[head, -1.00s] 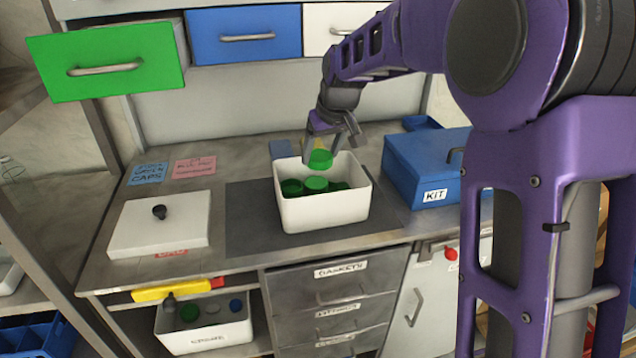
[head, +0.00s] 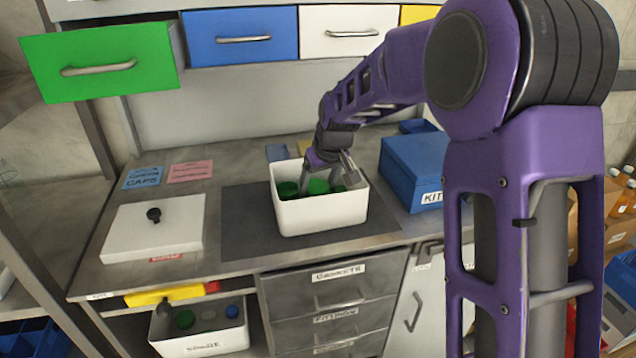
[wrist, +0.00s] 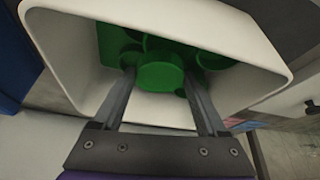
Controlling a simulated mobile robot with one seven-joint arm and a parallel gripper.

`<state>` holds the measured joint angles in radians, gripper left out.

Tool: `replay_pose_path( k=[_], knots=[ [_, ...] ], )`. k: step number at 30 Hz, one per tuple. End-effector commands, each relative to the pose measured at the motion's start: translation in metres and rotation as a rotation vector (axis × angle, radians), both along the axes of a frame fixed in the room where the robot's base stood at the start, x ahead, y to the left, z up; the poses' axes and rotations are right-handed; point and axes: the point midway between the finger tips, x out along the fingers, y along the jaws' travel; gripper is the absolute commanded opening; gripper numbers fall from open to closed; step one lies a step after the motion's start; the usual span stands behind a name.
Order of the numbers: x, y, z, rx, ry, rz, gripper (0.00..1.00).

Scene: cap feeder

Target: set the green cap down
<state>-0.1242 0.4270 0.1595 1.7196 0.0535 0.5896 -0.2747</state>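The green cap (wrist: 160,77) is between the two fingertips of my gripper (wrist: 160,82), which appear to touch it on both sides. In the head view my gripper (head: 325,178) reaches down inside the white bin (head: 322,215), and the held cap (head: 318,187) is below the bin's rim. Other green caps (wrist: 215,60) lie in the bin around and beyond the held one. Whether the held cap rests on the caps beneath it cannot be told.
The bin stands on a dark mat (head: 240,235). A white lid (head: 155,230) with a black knob lies to the left. A blue KIT box (head: 412,168) stands close on the right. An open green drawer (head: 100,65) juts out at upper left.

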Motion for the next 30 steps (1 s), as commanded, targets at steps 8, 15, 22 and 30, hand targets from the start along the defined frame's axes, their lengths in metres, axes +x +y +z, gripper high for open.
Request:
replay_pose_path(
  k=[8,15,22,30],
  knots=[
    [0.0,0.0,0.0,0.0,0.0,0.0,1.0],
    [-0.002,-0.002,0.013,0.0,-0.002,0.0,1.0],
    [-0.019,-0.011,0.057,0.0,-0.004,-0.001,1.0],
    [-0.037,-0.02,0.101,0.0,-0.002,0.0,1.0]
  ],
)
